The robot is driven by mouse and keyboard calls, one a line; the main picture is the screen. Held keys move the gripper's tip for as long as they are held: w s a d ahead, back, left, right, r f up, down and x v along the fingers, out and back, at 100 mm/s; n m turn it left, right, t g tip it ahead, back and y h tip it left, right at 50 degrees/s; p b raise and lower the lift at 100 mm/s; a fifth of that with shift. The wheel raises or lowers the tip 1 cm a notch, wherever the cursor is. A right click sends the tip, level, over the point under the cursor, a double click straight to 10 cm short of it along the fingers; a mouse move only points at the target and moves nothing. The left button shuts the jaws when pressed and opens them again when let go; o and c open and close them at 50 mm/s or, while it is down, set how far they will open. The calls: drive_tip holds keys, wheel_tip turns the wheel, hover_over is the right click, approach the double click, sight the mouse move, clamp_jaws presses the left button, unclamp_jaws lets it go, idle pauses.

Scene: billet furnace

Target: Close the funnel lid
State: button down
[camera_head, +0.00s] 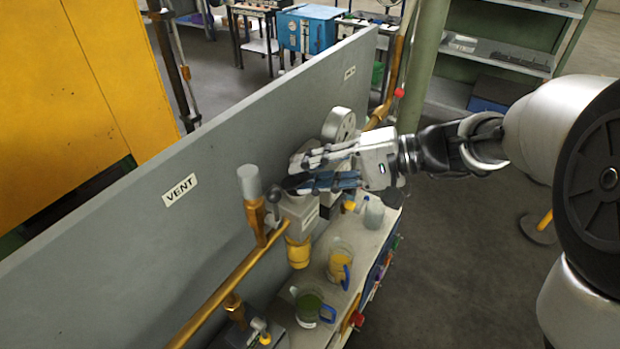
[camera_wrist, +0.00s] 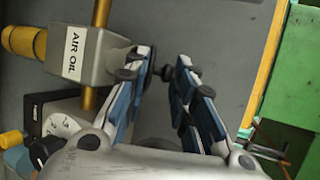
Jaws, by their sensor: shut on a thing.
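The grey funnel box (camera_head: 299,213) is mounted on the brass pipe beside the grey panel, with a yellow fitting below it. In the wrist view the box (camera_wrist: 98,62) carries an AIR OIL label. My gripper (camera_head: 284,180) is at the top of the box. In the wrist view my gripper's fingertips (camera_wrist: 168,62) are on either side of a small dark round knob (camera_wrist: 166,73), which seems to belong to the funnel lid. My gripper is shut on this knob. The fingers hide most of the lid, so its angle cannot be told.
The grey panel (camera_head: 180,235) with a VENT label stands close behind the box. A grey cylinder (camera_head: 249,182) rises left of it. A round gauge (camera_head: 339,123) is behind my gripper. Jugs with yellow (camera_head: 340,262) and green (camera_head: 309,308) contents stand on the shelf below.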

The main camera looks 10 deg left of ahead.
drive_tip(key=shift+r, duration=0.1)
idle(0.3)
drive_tip(key=c, duration=1.4)
unclamp_jaws()
drive_tip(key=shift+c, duration=0.2)
drive_tip(key=shift+d, duration=0.1)
drive_tip(key=v, duration=0.7)
drive_tip(key=shift+d, duration=0.4)
drive_tip(key=shift+c, duration=0.5)
